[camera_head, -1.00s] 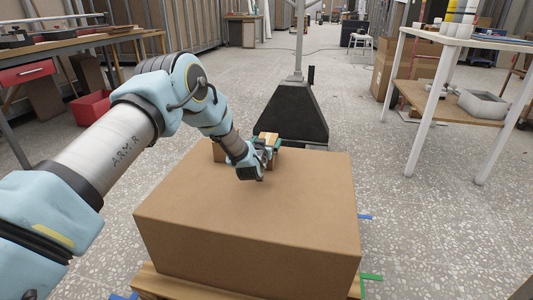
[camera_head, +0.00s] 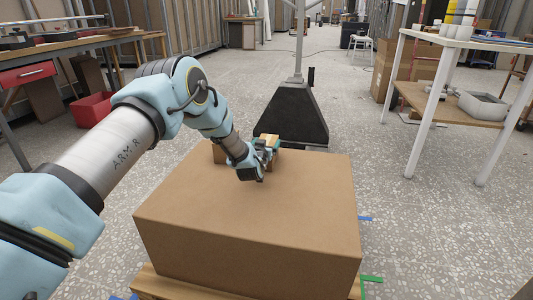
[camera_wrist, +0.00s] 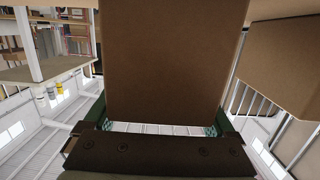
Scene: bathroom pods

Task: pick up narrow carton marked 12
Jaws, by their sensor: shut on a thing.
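My gripper (camera_head: 266,150) is over the far edge of a large brown box. It is shut on a narrow brown carton (camera_head: 269,138), whose light top shows just beyond the fingers. In the wrist view the carton (camera_wrist: 165,60) fills the middle, between the two green-edged fingers of my gripper (camera_wrist: 160,128). No number can be read on it. My arm and gripper hide much of the carton in the head view, and I cannot tell whether it touches the box beneath.
The large box (camera_head: 250,210) stands on a wooden pallet (camera_head: 180,288). Another brown carton (camera_head: 219,152) is left of my gripper. A dark stand base (camera_head: 292,115) is just beyond. A white-legged table (camera_head: 450,90) is at right. Floor between is clear.

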